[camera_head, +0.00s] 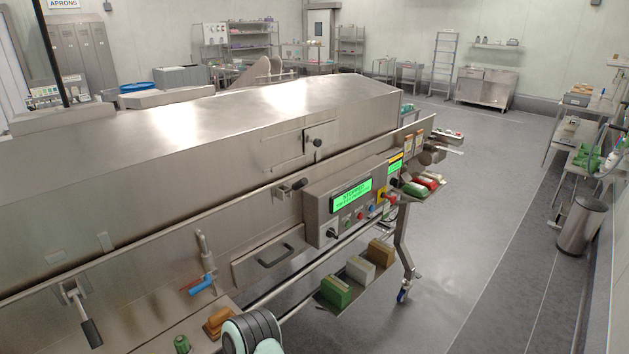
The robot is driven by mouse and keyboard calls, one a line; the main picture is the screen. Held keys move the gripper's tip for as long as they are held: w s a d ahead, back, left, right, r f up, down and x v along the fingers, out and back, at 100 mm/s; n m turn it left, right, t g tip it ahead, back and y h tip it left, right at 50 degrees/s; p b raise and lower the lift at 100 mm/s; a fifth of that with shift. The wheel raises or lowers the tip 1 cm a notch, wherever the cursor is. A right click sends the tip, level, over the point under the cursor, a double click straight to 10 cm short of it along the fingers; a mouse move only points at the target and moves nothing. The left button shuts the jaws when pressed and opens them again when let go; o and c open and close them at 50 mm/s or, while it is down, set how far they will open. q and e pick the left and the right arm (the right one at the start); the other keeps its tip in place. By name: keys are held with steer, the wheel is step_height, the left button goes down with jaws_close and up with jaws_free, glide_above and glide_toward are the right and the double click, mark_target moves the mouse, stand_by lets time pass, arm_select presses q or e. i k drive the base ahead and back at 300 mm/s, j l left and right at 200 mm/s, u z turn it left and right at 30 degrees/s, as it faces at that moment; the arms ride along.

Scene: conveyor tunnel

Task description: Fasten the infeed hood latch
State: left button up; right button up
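A long stainless tunnel hood (200,140) runs from the left edge to the middle right and looks lowered. On its near side, a metal latch with a black grip (91,333) hangs at the lower left, its handle pointing down. A second latch-like fitting with a black knob (299,184) sits on the side rail near the middle. I cannot tell from the picture which is the infeed latch or whether either is fastened. Neither of my grippers is in view; a dark ribbed, pale-ended part at the bottom edge may be my arm.
A control box with a lit green display (351,198) juts from the machine's side. A blue-handled valve (202,285), a drawer with a black handle (275,255) and a low shelf with coloured blocks (360,270) are nearby. The floor (480,220) at right is clear.

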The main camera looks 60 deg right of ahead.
mark_target(304, 182)
steer(key=l+z, duration=0.5)
steer(key=l, duration=2.65)
